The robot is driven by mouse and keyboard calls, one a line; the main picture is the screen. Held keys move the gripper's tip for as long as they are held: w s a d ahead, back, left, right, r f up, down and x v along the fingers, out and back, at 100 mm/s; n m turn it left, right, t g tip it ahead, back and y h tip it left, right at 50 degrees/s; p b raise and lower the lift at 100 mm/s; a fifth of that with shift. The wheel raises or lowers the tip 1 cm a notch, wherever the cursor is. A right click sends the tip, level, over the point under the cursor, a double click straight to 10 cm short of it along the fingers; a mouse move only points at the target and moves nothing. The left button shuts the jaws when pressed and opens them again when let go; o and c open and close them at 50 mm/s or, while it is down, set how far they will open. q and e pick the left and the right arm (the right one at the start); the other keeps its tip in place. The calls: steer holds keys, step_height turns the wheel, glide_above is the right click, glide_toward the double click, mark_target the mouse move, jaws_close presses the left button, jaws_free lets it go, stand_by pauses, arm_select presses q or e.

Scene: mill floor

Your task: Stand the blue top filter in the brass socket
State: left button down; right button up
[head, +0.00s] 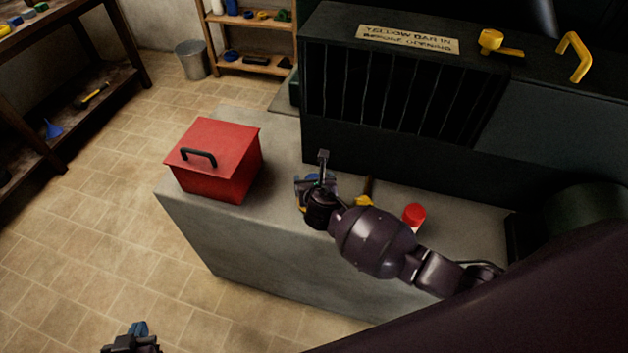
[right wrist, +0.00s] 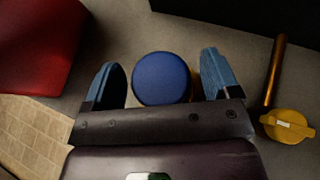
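A round blue top, which looks like the blue top filter (right wrist: 161,79), stands on the grey counter in the right wrist view. My right gripper (right wrist: 162,80) is open, with one blue fingertip on each side of it and a gap on both sides. In the head view this gripper (head: 315,182) is over the counter and largely hides the filter. My left gripper (head: 138,330) is low at the bottom edge, off the counter; its fingers are mostly cut off. I cannot pick out the brass socket for sure.
A yellow disc (right wrist: 288,127) with a brownish rod (right wrist: 274,75) lies right of the filter. A red-lidded jar (head: 414,214) is further right. A red toolbox (head: 218,165) stands left on the counter (head: 225,235). A dark barred machine (head: 390,95) stands behind.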

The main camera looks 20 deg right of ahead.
steer(key=shift+r, duration=0.2)
steer(key=p+v, duration=0.2)
steer(key=v, duration=1)
steer(key=s+d+f+m+y, duration=0.1)
steer(key=s+d+m, duration=0.5)
steer(key=m, duration=1)
steer(key=s+d+f+m+y, duration=0.1)
steer(key=s+d+m, duration=0.5)
steer(key=m, duration=1.1)
steer(key=s+f, duration=0.1)
steer(key=s, duration=0.3)
steer(key=shift+d+f, duration=0.25)
steer(key=shift+d, duration=0.05)
steer(key=shift+s, duration=0.2)
